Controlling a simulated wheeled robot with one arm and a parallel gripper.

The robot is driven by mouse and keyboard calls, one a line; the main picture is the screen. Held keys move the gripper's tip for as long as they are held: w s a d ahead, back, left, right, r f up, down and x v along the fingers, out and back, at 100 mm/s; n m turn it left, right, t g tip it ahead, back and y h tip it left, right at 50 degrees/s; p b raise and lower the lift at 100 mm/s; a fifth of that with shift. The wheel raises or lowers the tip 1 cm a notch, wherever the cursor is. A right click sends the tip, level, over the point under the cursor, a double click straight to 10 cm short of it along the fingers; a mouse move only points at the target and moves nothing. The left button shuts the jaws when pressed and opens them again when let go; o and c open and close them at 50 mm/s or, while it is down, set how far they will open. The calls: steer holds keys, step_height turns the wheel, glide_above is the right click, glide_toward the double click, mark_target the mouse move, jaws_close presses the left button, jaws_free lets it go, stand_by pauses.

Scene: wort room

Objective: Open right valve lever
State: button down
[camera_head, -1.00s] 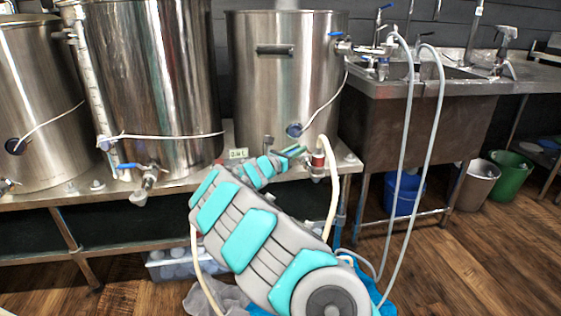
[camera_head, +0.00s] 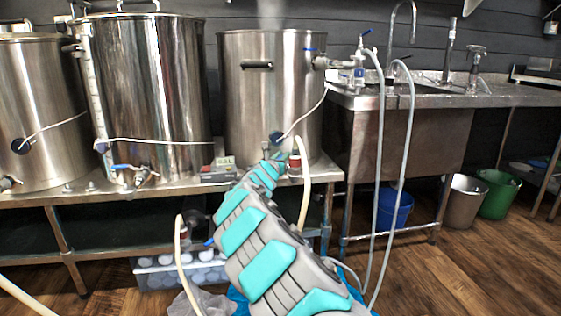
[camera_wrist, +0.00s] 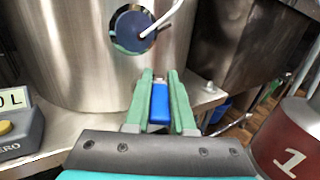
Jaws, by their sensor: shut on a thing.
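The right valve lever shows as a blue handle (camera_wrist: 160,103) in the wrist view. It lies between the two green fingers of my gripper (camera_wrist: 161,82), which are closed on it. The rest of the valve is hidden. In the head view my gripper (camera_head: 270,158) is at the lower front of the right steel kettle (camera_head: 250,100), and the lever is hidden there. The same kettle's wall fills the upper wrist view, with a round dark-blue gauge (camera_wrist: 133,32) above the fingers.
A red-banded cylinder marked 1 (camera_wrist: 292,150) stands close right of my gripper. A box with a display (camera_wrist: 20,125) is at left. The middle kettle (camera_head: 150,90) has its own blue-handled valve. Hoses hang from the sink bench (camera_head: 450,99). Buckets stand on the floor at right.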

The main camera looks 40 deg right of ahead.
steer(key=c, duration=0.8)
jaws_free()
steer(key=shift+o, duration=0.2)
steer(key=shift+a, duration=0.1)
steer(key=shift+s+a+r, duration=0.1)
steer(key=shift+s+a, duration=0.25)
steer(key=shift+a, duration=0.15)
steer(key=v, duration=0.6)
steer(key=shift+b, duration=0.4)
steer(key=shift+s+a, duration=0.1)
steer(key=shift+s, duration=0.05)
